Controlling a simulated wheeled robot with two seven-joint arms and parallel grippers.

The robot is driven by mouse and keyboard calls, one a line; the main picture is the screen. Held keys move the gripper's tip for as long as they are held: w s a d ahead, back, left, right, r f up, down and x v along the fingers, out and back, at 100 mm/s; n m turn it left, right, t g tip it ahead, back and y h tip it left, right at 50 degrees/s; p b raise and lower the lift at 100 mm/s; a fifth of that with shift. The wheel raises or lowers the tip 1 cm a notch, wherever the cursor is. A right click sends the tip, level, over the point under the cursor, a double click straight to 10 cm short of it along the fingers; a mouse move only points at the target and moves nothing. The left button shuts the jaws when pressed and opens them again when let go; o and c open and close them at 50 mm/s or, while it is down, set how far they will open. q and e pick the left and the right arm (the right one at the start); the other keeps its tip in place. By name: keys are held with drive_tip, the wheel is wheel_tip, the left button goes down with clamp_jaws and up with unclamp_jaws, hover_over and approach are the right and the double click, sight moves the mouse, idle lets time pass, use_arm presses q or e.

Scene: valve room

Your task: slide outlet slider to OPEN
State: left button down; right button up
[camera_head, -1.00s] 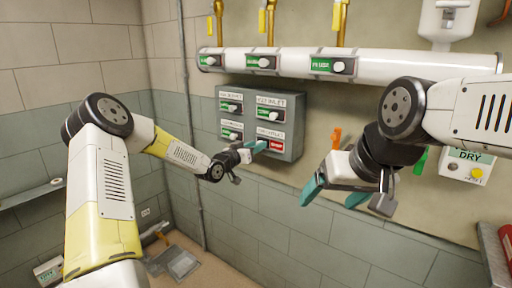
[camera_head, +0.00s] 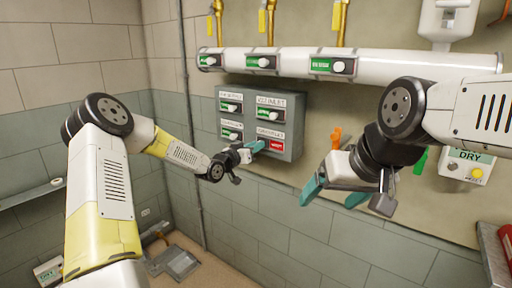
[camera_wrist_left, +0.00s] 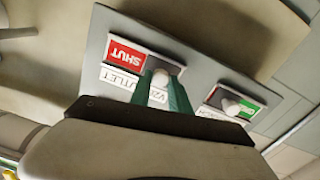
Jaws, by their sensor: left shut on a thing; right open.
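The grey valve panel (camera_head: 291,110) on the wall carries several sliders with white knobs and labels. The outlet slider (camera_head: 277,146) at its lower right shows a red field; in the left wrist view the red field reads SHUT (camera_wrist_left: 123,56). My left gripper (camera_head: 259,146) is at this slider, its green fingers (camera_wrist_left: 166,94) closed around the white knob (camera_wrist_left: 159,79). The knob is partly hidden by the fingers. My right gripper (camera_head: 335,195) is open and empty, to the right of and below the panel.
A white pipe (camera_head: 390,66) with several green-marked sliders runs above the panel. A neighbouring slider with a green field (camera_wrist_left: 236,103) sits beside the held one. An orange handle (camera_head: 336,138) and a DRY box (camera_head: 469,166) are to the right.

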idle(0.6)
use_arm(q)
drive_tip(key=s+d, duration=0.2)
drive_tip(key=d, duration=0.1)
drive_tip(key=s+d, duration=0.1)
drive_tip(key=d, duration=0.1)
drive_tip(key=shift+s+d, duration=0.1)
drive_tip(key=shift+s, duration=0.25)
drive_tip(key=c, duration=1.2)
unclamp_jaws()
drive_tip(key=shift+d, duration=0.1)
drive_tip(key=shift+c, duration=0.2)
drive_tip(key=shift+o, duration=0.2)
drive_tip(key=shift+s, duration=0.1)
drive_tip(key=v, duration=0.7)
drive_tip(key=shift+s+a, duration=0.25)
drive_tip(key=shift+a, duration=0.05)
